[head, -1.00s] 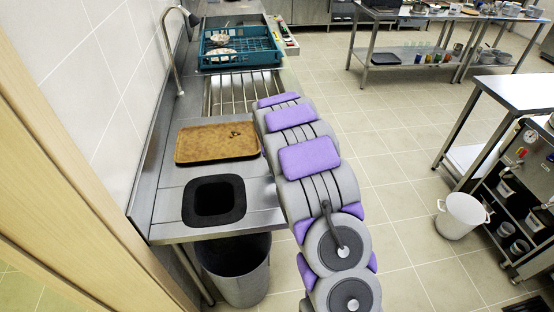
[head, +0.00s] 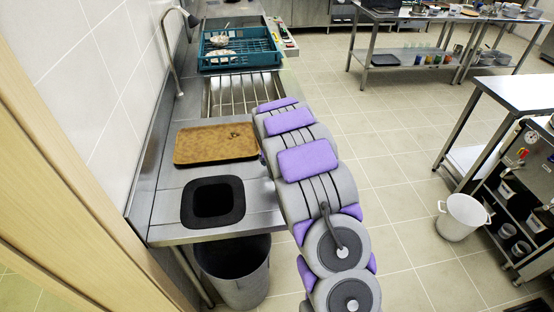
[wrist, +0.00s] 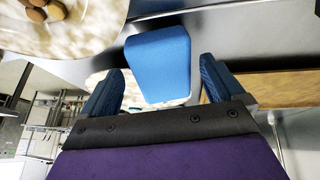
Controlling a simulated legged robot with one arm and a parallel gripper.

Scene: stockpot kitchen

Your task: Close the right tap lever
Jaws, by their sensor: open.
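A slim curved metal tap (head: 177,58) stands at the left edge of the sink counter in the head view. I cannot make out its right lever in either view. My gripper (wrist: 160,68) shows in the wrist view with its two blue fingers wide apart, so it is open. A bright blue block-like piece (wrist: 158,58) appears between the fingers; I cannot tell whether it is part of my gripper. In the head view my arm reaches forward along the right side of the counter and hides my gripper.
A teal rack (head: 209,62) with pale items stands beyond the ribbed drainer (head: 225,95). A brown tray (head: 214,144) and a black-rimmed opening (head: 236,207) are nearer, above a bin (head: 240,282). A plate with brown food (wrist: 88,28) is close in the wrist view.

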